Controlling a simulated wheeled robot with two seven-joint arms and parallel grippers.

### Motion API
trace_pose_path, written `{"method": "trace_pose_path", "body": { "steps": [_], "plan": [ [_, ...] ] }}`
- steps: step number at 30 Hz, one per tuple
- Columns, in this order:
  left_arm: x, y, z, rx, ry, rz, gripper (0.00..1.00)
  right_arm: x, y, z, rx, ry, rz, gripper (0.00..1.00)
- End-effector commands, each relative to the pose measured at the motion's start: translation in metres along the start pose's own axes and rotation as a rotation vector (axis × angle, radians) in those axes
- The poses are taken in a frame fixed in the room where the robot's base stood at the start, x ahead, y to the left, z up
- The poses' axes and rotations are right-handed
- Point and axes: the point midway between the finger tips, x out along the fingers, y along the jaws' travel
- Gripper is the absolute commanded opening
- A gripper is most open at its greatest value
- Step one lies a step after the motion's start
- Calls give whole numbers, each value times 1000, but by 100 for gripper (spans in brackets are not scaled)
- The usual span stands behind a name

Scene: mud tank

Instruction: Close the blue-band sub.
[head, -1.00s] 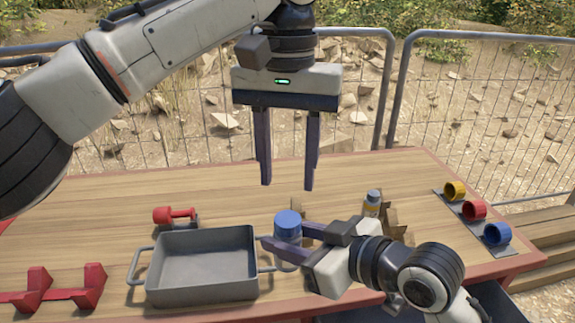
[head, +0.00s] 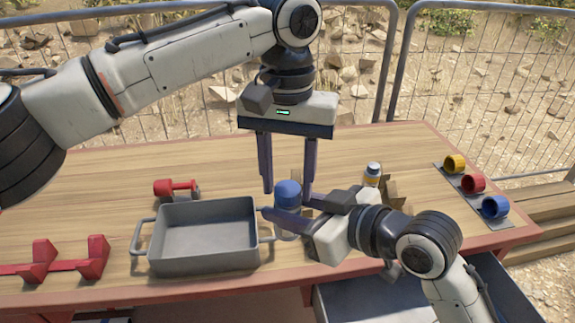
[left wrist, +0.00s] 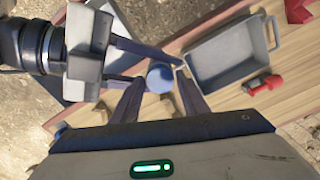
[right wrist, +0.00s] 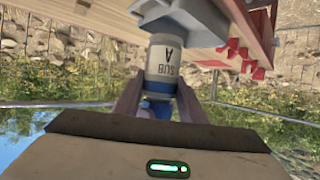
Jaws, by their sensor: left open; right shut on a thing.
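The blue-band sub (head: 287,222) stands upright just right of the grey tray, with a blue top (head: 288,190). I cannot tell how tightly the blue top sits. My right gripper (head: 284,222) is shut on the sub's body from the right. My left gripper (head: 288,196) points down from above, open, its fingertips on either side of the blue top. In the left wrist view the blue top (left wrist: 160,78) shows between the open fingers.
The grey tray (head: 155,268) stands left of the sub. A red object (head: 176,187) lies behind it. A yellow-banded sub (head: 372,175) stands right. Yellow, red and blue rings (head: 495,207) sit on a strip at the far right. The back left tabletop is clear.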

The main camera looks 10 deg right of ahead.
Motion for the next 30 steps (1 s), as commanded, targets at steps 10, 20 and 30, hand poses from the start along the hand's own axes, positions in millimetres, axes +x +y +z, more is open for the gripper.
{"method": "trace_pose_path", "body": {
  "steps": [10, 20, 30],
  "plan": [
    [0, 0, 0, 0, 0, 0, 24, 0, 0, -2, -1, 5, 0, 0],
    [0, 1, 0, 75, 0, 3, 6, 0, 0, -2, -1, 5, 0, 0],
    [1, 1, 0, 758, 1, 3, 6, 0, 0, -2, -1, 4, 0, 0]
  ]
}}
